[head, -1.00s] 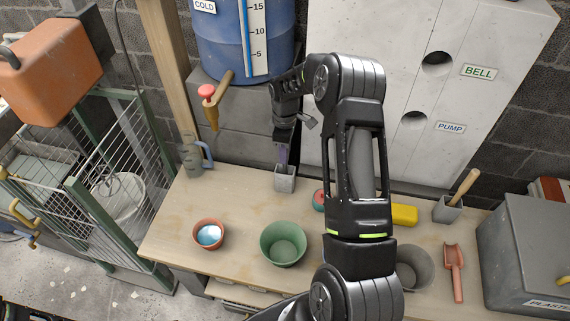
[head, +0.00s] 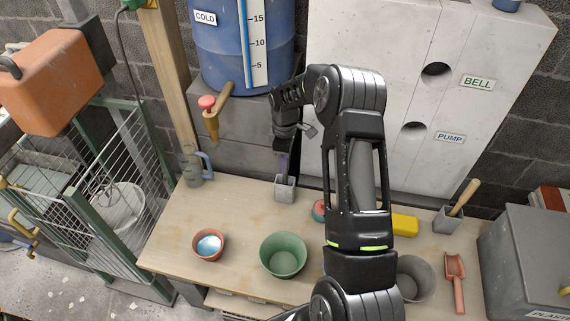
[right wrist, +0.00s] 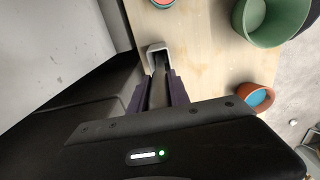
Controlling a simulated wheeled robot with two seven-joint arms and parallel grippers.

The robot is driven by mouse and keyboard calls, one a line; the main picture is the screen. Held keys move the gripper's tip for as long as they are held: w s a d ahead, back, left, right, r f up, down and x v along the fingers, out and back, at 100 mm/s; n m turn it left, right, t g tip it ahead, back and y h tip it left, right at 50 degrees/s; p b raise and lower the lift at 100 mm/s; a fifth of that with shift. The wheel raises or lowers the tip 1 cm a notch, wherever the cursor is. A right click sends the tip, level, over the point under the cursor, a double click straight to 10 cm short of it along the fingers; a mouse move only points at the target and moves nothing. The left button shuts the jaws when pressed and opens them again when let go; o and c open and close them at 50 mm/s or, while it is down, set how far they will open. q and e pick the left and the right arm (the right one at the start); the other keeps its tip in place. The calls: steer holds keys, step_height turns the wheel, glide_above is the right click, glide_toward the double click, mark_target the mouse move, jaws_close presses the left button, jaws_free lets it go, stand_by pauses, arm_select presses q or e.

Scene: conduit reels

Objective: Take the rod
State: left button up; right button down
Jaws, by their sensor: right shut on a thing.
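My right gripper (head: 283,165) points down at a small grey square holder (head: 286,194) at the back of the workbench. In the right wrist view its purple fingers (right wrist: 159,92) are shut on a slim dark grey rod (right wrist: 159,88). The rod's far end meets the open mouth of the grey holder (right wrist: 153,48). How deep the rod sits in it cannot be told. In the head view the rod is mostly hidden by the gripper. My left gripper is not in view.
A green pot (head: 284,257) and a small terracotta bowl (head: 208,246) stand in front. A grey jug (head: 194,167) is left of the holder. A second grey holder (head: 447,223) with a wooden handle (head: 465,195) stands right. A tap (head: 212,112) hangs behind.

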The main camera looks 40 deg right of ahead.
step_height(320, 180, up, 18)
steer(key=b, duration=0.3)
steer(key=shift+f, duration=0.15)
steer(key=shift+a, duration=0.1)
stand_by(1.7)
